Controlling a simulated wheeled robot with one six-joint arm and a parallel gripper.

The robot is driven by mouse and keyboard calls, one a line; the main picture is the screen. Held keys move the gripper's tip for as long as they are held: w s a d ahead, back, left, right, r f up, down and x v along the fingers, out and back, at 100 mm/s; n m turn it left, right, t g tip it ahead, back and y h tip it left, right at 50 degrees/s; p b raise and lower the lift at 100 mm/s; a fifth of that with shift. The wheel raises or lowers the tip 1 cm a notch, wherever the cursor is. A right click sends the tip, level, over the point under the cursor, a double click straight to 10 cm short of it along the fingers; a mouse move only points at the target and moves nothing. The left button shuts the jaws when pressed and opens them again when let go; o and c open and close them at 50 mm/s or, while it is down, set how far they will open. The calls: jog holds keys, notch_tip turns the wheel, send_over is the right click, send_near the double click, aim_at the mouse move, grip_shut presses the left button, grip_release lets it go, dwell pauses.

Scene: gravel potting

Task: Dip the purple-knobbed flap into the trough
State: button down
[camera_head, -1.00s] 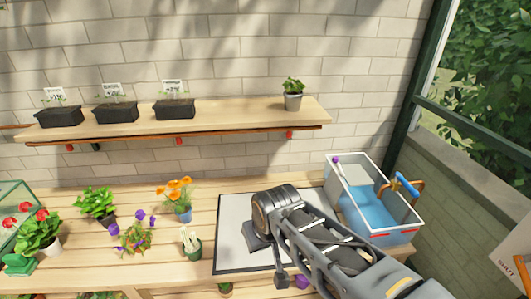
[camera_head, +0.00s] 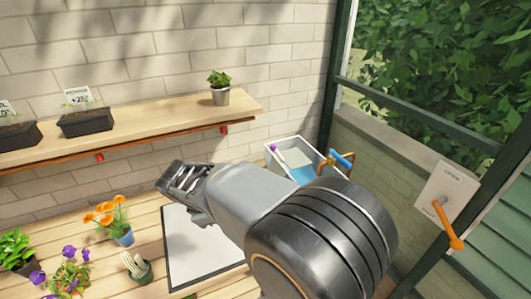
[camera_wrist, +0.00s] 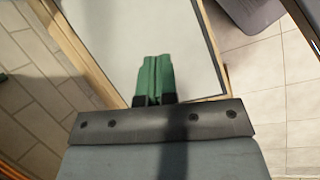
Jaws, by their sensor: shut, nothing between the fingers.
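The trough (camera_head: 310,151) is a pale rectangular basin with blue water, at the back right of the bench in the head view. A purple knob (camera_head: 273,147) shows at its back left corner, beside a pale panel. How the flap hangs is too small to tell. My arm hides the trough's near left part. My gripper shows in the wrist view (camera_wrist: 154,70), its green fingers together and empty, over the edge of the white mat. In the head view its end is left of the trough and apart from it; the fingertips cannot be made out.
A blue-handled tap (camera_head: 342,158) stands at the trough's right. The dark-edged white mat (camera_head: 190,250) lies bare on the bench. Potted flowers and a cactus (camera_head: 135,266) stand at left. A shelf (camera_head: 150,122) with pots runs above. A wall panel with an orange lever (camera_head: 447,222) is at right.

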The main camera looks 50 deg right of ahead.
jog(key=w+d+f+n+g+h, duration=0.1)
jog(key=w+d+f+n+h, duration=0.1)
jog(key=w+d+n+h, duration=0.5)
jog(key=w+d+f+n+g+h, duration=0.2)
jog(key=w+d+n+h, duration=0.5)
jog(key=n, duration=1.1)
jog(key=shift+w+d+f+h, duration=0.45)
jog(key=shift+w+d, duration=0.4)
jog(key=shift+d, duration=0.85)
jog(key=p+x, duration=0.2)
jog(key=x, duration=1.2)
